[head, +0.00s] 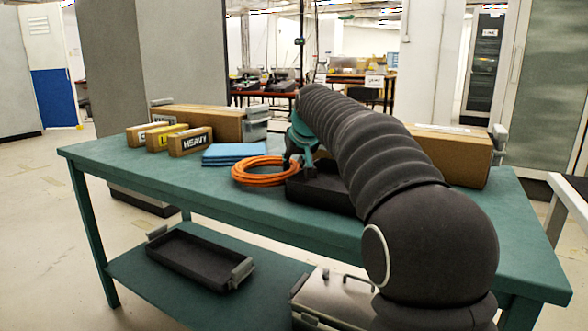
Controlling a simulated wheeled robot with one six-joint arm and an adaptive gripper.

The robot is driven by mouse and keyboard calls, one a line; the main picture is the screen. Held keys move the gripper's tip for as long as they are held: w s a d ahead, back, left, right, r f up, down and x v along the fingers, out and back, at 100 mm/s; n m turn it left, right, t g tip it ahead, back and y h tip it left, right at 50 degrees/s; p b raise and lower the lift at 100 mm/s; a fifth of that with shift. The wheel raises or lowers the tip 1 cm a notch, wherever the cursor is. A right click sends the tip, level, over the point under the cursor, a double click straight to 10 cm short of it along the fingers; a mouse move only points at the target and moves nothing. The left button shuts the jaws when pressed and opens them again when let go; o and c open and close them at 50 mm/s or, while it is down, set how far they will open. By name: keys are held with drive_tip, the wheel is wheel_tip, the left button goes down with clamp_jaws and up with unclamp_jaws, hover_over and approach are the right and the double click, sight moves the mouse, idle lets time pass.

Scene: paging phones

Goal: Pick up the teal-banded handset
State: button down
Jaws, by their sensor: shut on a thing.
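My gripper (298,158) is at the far end of my dark ribbed arm, low over the table's middle. It is small and partly hidden by the arm. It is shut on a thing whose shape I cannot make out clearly. No handset stands out elsewhere, so I take the held thing to be the teal-banded handset, though its band cannot be told apart from the teal parts at the gripper. A black tray (312,196) lies just below the gripper, partly covered by my arm. I cannot tell whether the held thing touches the tray.
An orange cable coil (262,180) and blue cloths (235,153) lie left of the gripper on the green table (130,160). Several labelled blocks (190,141) and a cardboard box (215,122) stand farther left. Another box (450,155) stands right. A dark tray (200,258) sits on the lower shelf.

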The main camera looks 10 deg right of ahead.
drive_tip(key=shift+f, duration=0.3)
drive_tip(key=c, duration=0.9)
unclamp_jaws()
drive_tip(key=shift+s+r, duration=0.1)
